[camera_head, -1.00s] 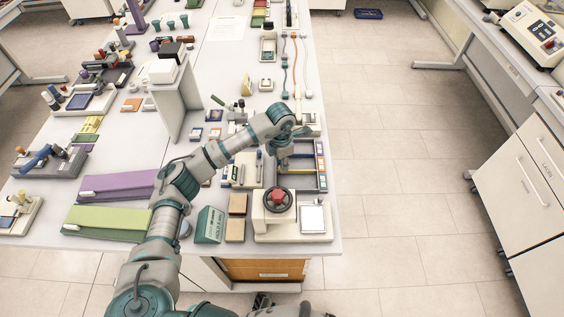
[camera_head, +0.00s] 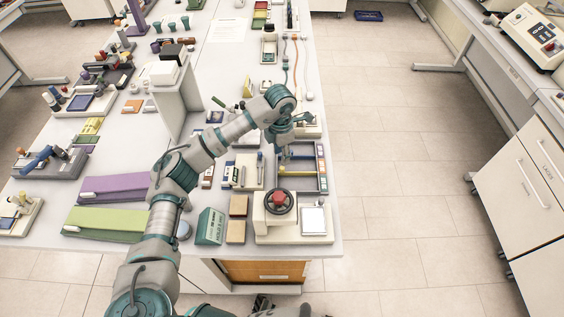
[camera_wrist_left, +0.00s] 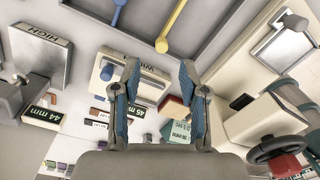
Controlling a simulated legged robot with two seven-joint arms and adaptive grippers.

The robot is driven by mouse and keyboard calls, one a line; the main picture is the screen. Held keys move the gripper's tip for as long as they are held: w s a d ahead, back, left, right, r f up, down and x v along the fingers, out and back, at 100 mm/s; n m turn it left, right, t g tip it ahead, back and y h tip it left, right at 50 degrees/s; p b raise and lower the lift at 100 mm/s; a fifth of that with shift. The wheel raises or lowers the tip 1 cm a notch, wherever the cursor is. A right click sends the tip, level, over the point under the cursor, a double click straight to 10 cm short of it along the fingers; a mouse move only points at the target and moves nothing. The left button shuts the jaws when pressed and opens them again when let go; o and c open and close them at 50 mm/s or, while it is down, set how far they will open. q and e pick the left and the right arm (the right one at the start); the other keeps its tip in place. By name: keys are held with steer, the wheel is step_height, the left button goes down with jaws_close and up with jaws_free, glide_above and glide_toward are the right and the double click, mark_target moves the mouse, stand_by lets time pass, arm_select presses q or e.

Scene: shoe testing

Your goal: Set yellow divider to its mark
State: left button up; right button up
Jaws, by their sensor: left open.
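The yellow divider (camera_head: 298,173) lies across the grey tray (camera_head: 304,191) at the bench's right edge, with a round knob at its left end. In the left wrist view the yellow divider (camera_wrist_left: 172,26) shows its knob just beyond my fingertips. A blue divider (camera_head: 300,157) lies in the same tray, apart from the yellow one. My left gripper (camera_head: 282,145) is above the tray's far left part. In the left wrist view it is open and empty (camera_wrist_left: 160,64), apart from the yellow divider. I cannot make out the yellow divider's mark.
A device with a dark handwheel (camera_head: 279,201) stands at the tray's near side. A cream block with a slider (camera_head: 246,171) stands left of the tray. A white upright panel (camera_head: 178,103) stands farther left. The floor right of the bench is clear.

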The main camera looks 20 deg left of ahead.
arm_select(q)
step_height(320, 180, up, 5)
steer(key=shift+w+a+r, duration=0.1)
steer(key=shift+r, duration=0.1)
stand_by(0.6)
